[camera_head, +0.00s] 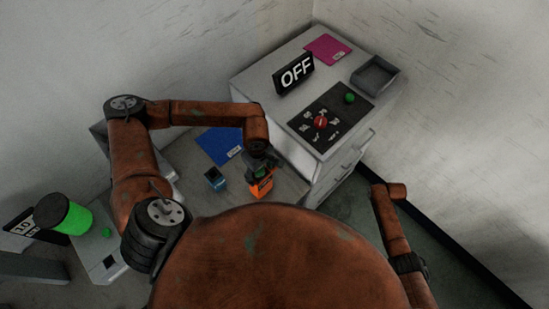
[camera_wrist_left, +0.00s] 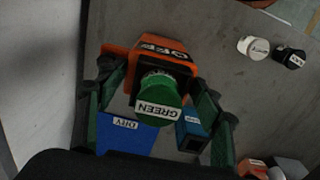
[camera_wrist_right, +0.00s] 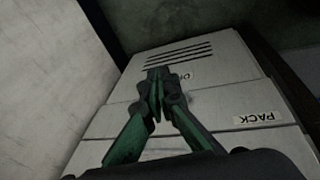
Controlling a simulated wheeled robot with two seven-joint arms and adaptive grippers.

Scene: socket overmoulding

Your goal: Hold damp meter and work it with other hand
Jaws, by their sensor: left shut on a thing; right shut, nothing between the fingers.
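An orange boxy device (camera_head: 261,187), which I take to be the damp meter, is held above the grey bench. My right gripper (camera_wrist_right: 158,82) is shut and empty, in front of a grey drawer cabinet (camera_wrist_right: 195,115), apart from the orange device.
A small blue device (camera_head: 215,179) and a blue mat (camera_head: 218,145) labelled DRY lie on the bench. The cabinet top holds an OFF sign (camera_head: 294,73), a black panel (camera_head: 335,128) with red and green knobs, a pink mat (camera_head: 327,49) and a grey tray (camera_head: 375,74). A green-and-black cylinder (camera_head: 72,216) is far left.

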